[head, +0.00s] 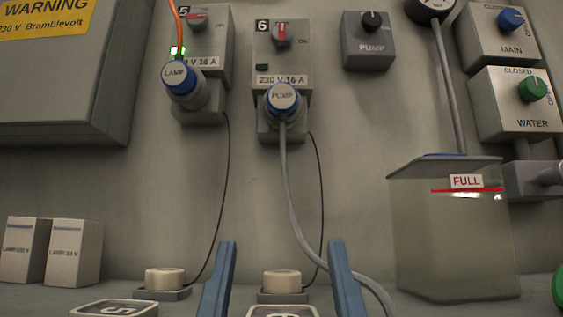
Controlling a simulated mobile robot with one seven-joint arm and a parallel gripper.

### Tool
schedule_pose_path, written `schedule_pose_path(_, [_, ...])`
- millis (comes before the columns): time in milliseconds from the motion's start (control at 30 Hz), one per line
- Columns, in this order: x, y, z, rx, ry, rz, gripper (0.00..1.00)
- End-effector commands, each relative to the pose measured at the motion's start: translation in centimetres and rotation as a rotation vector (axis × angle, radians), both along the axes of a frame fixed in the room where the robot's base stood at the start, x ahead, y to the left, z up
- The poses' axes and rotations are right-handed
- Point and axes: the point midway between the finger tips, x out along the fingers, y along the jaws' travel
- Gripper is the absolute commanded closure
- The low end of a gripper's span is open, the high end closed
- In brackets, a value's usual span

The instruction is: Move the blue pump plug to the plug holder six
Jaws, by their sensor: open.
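The blue pump plug (283,99), marked PUMP, sits in the front of socket box six (264,38), with a grey cable hanging from it. The red switch handle (282,33) on that box stands upright and its small green lamp (262,67) looks dark. At the bottom edge a plate (282,312), cut off by the frame, shows part of a numeral that looks like 6; I cannot tell whether it belongs to plug holder six. My gripper (282,243) is open and empty, its two blue fingers below the plug and apart from it.
A blue LAMP plug (181,78) sits in box five (206,40), whose green lamp is lit. Beige caps (165,279) (281,281) on black cords rest below. A plate marked 5 (115,309) lies left. A tank (455,240) marked FULL stands right. The pump cable crosses behind my right finger.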

Motion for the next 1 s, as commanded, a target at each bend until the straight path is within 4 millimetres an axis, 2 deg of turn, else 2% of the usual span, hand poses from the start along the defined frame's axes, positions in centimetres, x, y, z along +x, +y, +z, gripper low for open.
schedule_pose_path(167, [0.0, 0.0, 0.0, 0.0, 0.0, 0.0, 0.19])
schedule_pose_path(200, [0.0, 0.0, 0.0, 0.0, 0.0, 0.0, 0.12])
schedule_pose_path(233, [0.0, 0.0, 0.1, 0.0, 0.0, 0.0, 0.12])
schedule_pose_path(367, [0.0, 0.0, 1.3, 0.0, -0.001, 0.0, 0.12])
schedule_pose_path(467, [0.0, 0.0, 3.2, 0.0, -0.001, 0.0, 0.12])
schedule_pose_path(1000, [0.2, 0.0, 16.2, 0.001, 0.005, 0.0, 0.12])
